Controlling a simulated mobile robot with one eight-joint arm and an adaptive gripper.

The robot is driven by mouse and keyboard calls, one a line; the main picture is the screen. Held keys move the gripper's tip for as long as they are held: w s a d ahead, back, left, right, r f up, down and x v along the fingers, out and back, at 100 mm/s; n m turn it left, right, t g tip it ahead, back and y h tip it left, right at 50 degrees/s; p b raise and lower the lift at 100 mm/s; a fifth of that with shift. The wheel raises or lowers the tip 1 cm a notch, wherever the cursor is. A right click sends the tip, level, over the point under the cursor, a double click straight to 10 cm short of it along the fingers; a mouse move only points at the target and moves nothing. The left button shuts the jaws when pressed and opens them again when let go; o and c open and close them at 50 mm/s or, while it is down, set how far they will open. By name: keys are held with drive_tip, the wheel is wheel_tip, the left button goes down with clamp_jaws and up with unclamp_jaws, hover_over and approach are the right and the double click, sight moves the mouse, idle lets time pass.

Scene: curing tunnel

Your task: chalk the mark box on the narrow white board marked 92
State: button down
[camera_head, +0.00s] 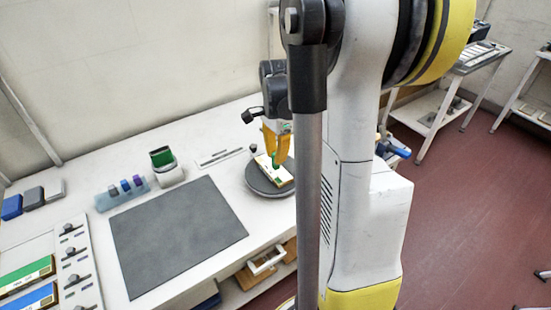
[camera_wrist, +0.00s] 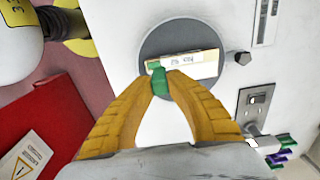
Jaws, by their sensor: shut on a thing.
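A narrow white board (camera_head: 284,175) with a yellowish edge lies on a dark round plate (camera_head: 257,181) on the bench. In the wrist view the board (camera_wrist: 205,64) lies across the dark disc (camera_wrist: 165,43), with small dark print that I cannot read surely. My gripper (camera_head: 276,150), with yellow fingers, is shut on a green chalk (camera_head: 275,161). In the wrist view the fingertips (camera_wrist: 161,83) close around the green chalk (camera_wrist: 159,76), whose tip overlaps the board's left end. I cannot tell whether it touches. The mark box is not clearly visible.
A pale rack (camera_head: 123,198) with several coloured chalks and a white holder with a green top (camera_head: 163,166) stand left of the plate. A dark mat (camera_head: 175,235) covers the bench's middle. Green (camera_head: 25,275) and blue (camera_head: 32,299) boards lie at the far left.

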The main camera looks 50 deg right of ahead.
drive_tip(key=shift+s+r+p, duration=0.25)
drive_tip(key=shift+r+p, duration=0.25)
drive_tip(key=shift+r, duration=0.6)
drive_tip(key=shift+a+r+p, duration=0.1)
drive_tip(key=shift+r+p, duration=0.4)
drive_tip(key=shift+r, duration=0.2)
drive_tip(key=shift+w, duration=0.15)
